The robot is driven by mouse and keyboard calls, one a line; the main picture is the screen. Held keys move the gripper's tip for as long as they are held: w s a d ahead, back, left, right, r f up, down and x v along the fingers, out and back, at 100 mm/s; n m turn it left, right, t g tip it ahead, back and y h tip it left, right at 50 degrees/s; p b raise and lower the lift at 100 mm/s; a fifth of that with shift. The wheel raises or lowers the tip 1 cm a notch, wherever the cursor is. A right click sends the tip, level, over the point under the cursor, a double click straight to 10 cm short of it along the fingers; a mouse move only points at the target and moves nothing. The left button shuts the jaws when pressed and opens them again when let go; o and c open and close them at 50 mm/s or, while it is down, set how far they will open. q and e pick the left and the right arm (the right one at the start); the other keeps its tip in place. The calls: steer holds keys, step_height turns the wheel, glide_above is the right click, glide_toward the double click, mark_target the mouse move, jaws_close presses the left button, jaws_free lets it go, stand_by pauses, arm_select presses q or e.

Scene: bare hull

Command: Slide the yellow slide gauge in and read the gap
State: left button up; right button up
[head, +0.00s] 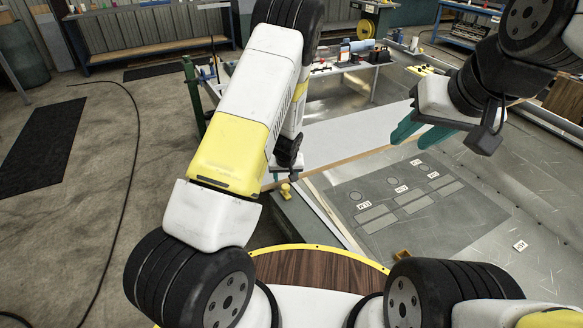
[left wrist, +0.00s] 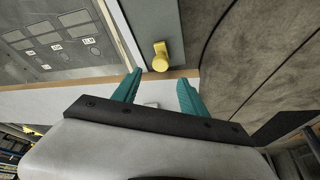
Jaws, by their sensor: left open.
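The yellow slide gauge (head: 286,192) shows as a small yellow knob on a grey strip at the left edge of the work surface. In the left wrist view the yellow knob (left wrist: 160,56) is ahead of my left gripper (left wrist: 160,76), roughly centred between its open teal fingers and apart from them. In the head view my left gripper is partly hidden by its own arm, just behind the knob. My right gripper (head: 407,142) has its teal fingers spread, empty, above the far part of the surface. Any gap reading is not legible.
A grey panel (head: 372,228) with round and rectangular marks and small white labels lies on the metal surface (head: 480,240). A small white tag (head: 520,245) is at the right. A wooden strip (head: 350,160) crosses behind the panel. A cluttered bench (head: 345,65) stands further back.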

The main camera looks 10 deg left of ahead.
mark_target(286, 186)
arm_select(q)
steer(key=x, duration=0.7)
steer(key=shift+f, duration=0.1)
steer(key=shift+c, duration=0.2)
jaws_close()
stand_by(1.0)
steer(key=shift+d, duration=0.1)
